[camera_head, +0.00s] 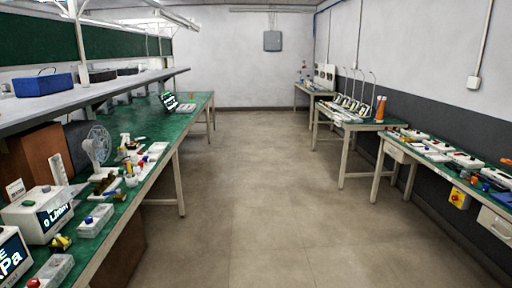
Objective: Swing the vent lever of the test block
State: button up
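I cannot pick out the test block or its vent lever for certain at this distance. A small yellow and dark part (60,243) lies between these. My gripper is not in view.
The left green bench (143,193) also carries a fan (97,146), small parts and a laptop (170,101). Benches along the right wall hold white devices (437,146) and an orange bottle (380,109). The floor aisle (258,190) between them is clear to the back wall.

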aim_at(58, 237)
jog(key=i, duration=2.6)
jog(key=z, duration=0.65)
jog(key=k, duration=0.15)
jog(key=u, duration=3.3)
